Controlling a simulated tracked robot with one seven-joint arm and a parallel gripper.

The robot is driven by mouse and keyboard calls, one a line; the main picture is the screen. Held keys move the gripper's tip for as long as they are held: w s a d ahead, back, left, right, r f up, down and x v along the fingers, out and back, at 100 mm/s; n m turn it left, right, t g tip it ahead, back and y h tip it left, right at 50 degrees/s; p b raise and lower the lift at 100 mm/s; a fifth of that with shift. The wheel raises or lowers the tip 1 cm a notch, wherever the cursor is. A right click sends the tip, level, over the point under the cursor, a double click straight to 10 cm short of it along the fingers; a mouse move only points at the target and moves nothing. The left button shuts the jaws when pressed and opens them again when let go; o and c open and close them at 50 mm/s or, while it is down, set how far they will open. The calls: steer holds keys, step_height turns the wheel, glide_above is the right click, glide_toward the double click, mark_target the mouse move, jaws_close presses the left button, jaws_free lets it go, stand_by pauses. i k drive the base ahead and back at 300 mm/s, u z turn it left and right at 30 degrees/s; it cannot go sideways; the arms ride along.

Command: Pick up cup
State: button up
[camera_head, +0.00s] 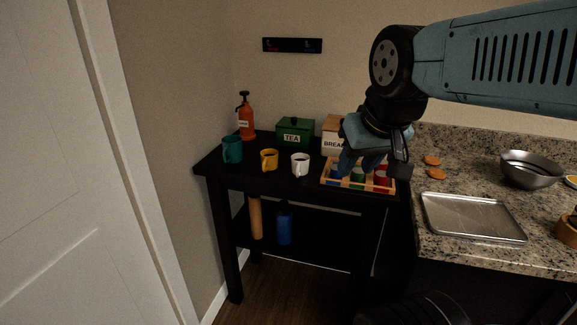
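Three cups stand upright on the black side table (250,175). A teal cup (232,150) is at the left end, a yellow cup (269,160) is in the middle, and a white cup (300,165) with dark contents is to its right. The task does not say which cup. My gripper (362,172) points down over the wooden tray at the table's right end, to the right of the white cup and apart from it. Its fingertips are small and dark here, and I cannot tell how far apart they are.
The wooden tray (327,188) holds several colored items. Behind the cups stand an orange bottle (246,121), a green tea box (295,133) and a bread box (331,135). A granite counter on the right holds a metal tray (470,218) and a bowl (529,171). A wall borders the left.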

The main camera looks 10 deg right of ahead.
mark_target(299, 167)
steer(key=u, duration=0.05)
steer(key=k, duration=0.5)
steer(key=u, duration=0.95)
steer(key=k, duration=0.85)
steer(key=z, duration=0.85)
steer(key=i, duration=1)
steer(key=u, duration=0.05)
